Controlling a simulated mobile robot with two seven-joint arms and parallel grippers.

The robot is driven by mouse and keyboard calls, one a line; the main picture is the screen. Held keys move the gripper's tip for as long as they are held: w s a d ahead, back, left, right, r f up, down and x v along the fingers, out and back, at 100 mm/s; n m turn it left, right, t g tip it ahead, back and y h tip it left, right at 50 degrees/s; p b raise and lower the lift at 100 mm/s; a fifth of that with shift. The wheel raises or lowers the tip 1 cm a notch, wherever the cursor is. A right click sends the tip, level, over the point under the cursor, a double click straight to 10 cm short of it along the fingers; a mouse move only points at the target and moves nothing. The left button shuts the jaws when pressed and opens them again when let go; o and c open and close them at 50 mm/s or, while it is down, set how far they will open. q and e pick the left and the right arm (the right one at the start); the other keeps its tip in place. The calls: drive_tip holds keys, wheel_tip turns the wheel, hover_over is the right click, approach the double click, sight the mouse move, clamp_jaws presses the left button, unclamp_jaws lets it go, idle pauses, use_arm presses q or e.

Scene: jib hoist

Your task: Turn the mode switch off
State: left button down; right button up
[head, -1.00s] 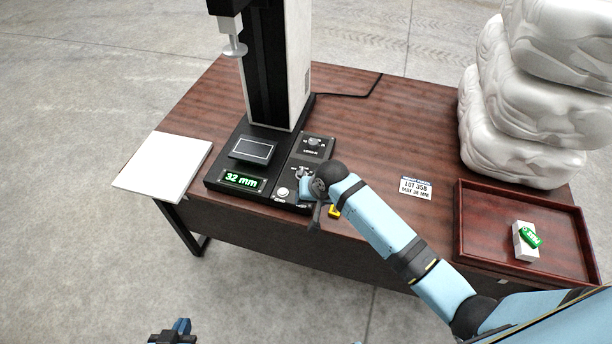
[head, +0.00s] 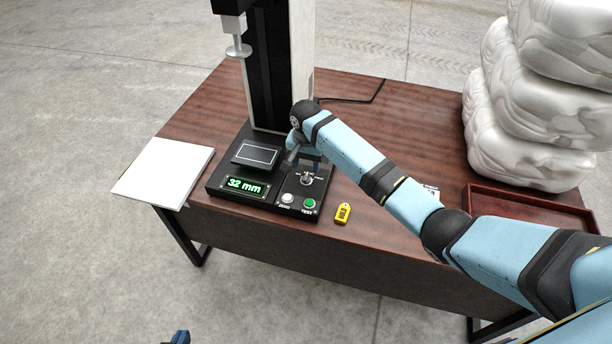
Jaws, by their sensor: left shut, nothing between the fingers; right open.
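The test stand's black base carries a control panel (head: 287,183). A dark rotary knob (head: 306,179) shows on it above a white button (head: 287,198) and a green button (head: 309,203). A second knob farther back on the panel is hidden behind my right gripper. I cannot read which knob is the mode switch or how it is set. My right gripper (head: 301,154) is open over the back part of the panel; contact cannot be told. My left gripper (head: 180,338) shows only as a sliver at the bottom edge, shut and empty, far from the panel.
A display (head: 245,186) reads 32 mm, below a small dark plate (head: 256,155). The stand's column (head: 292,70) rises close behind my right gripper. A yellow tag (head: 342,213), white sheet (head: 163,172), wooden tray (head: 530,205) and white sacks (head: 530,140) lie around.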

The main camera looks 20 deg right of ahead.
sight(306, 177)
wheel_tip(306, 177, down, 6)
drive_tip(key=shift+r, duration=0.1)
drive_tip(key=c, duration=0.9)
